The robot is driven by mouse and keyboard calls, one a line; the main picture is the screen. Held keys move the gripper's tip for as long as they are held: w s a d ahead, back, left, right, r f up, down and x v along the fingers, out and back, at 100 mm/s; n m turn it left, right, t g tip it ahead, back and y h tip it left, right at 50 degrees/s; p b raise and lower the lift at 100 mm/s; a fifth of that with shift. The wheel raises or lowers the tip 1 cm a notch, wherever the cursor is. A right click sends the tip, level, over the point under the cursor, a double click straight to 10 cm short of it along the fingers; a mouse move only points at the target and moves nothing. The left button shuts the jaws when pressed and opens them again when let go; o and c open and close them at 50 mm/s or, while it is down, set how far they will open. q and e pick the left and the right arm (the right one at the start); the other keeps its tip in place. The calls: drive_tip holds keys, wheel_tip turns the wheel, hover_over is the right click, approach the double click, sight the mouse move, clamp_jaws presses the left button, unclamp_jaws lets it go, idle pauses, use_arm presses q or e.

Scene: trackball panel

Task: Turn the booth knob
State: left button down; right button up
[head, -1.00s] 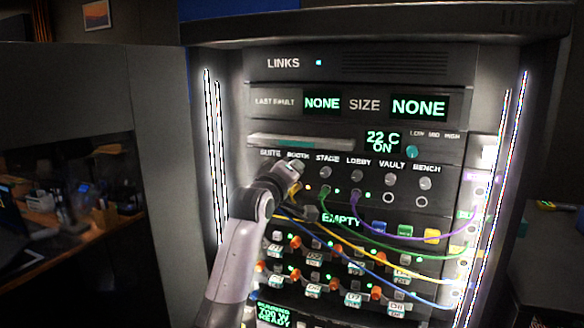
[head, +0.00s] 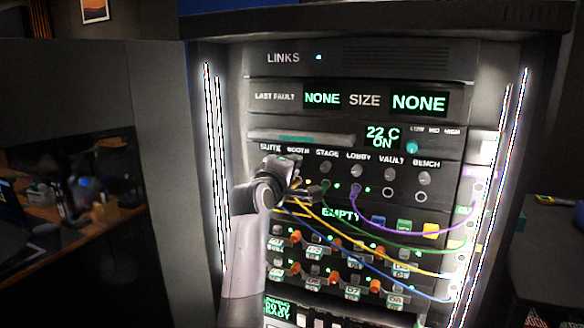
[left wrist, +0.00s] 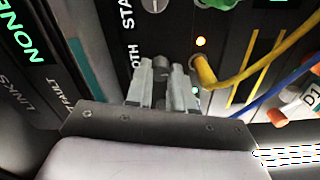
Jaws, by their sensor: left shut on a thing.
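The panel's knob row (head: 359,174) carries the labels SUITE, BOOTH, STAGE, LOBBY, VAULT and BENCH. My left gripper (head: 297,172) is at the panel under the BOOTH label (head: 298,150) and covers most of that knob in the head view. In the left wrist view the grey booth knob (left wrist: 160,65) sits between the fingertips of my left gripper (left wrist: 161,78), beside the partly seen letters OTH. The gripper is shut on it. The stage knob (head: 326,171) stands free just to the right. My right gripper is out of view.
A yellow cable (left wrist: 240,75) plugs in close beside the fingers, with a lit orange lamp (left wrist: 201,41) near it. Purple (head: 405,234), green and blue cables hang across the lower panel. Bright light strips (head: 212,140) line the rack's sides.

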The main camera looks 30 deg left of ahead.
use_arm(q)
drive_tip(key=c, duration=1)
unclamp_jaws()
drive_tip(key=shift+b+v, duration=0.7)
drive_tip(key=shift+v, duration=2.9)
drive_tip(key=shift+a, duration=0.1)
drive_tip(key=s+d+f+m+g+h, duration=0.15)
drive_tip(key=f+m, duration=0.25)
drive_tip(key=f, duration=0.4)
drive_tip(key=s+d+f+m, duration=0.2)
drive_tip(key=d+f+m, duration=0.1)
drive_tip(key=f, duration=0.6)
drive_tip(key=s+d+f+m+g+h, duration=0.1)
drive_tip(key=s+d+f+m, duration=0.2)
drive_tip(key=f, duration=0.5)
drive_tip(key=s+d+f+m+g+h, duration=0.1)
drive_tip(key=s+d+f+m, duration=0.2)
drive_tip(key=s+f, duration=0.3)
drive_tip(key=s+d+f+m+g+h, duration=0.1)
drive_tip(key=s+d+f+m+g, duration=0.1)
drive_tip(key=s+f, duration=0.5)
drive_tip(key=s+d+f+m+g+h, duration=0.1)
drive_tip(key=s+d+f+m+h, duration=0.1)
drive_tip(key=s+d+f+m, duration=0.3)
drive_tip(key=shift+s+f+g, duration=0.25)
drive_tip(key=shift+s+f, duration=0.8)
drive_tip(key=shift+s, duration=0.2)
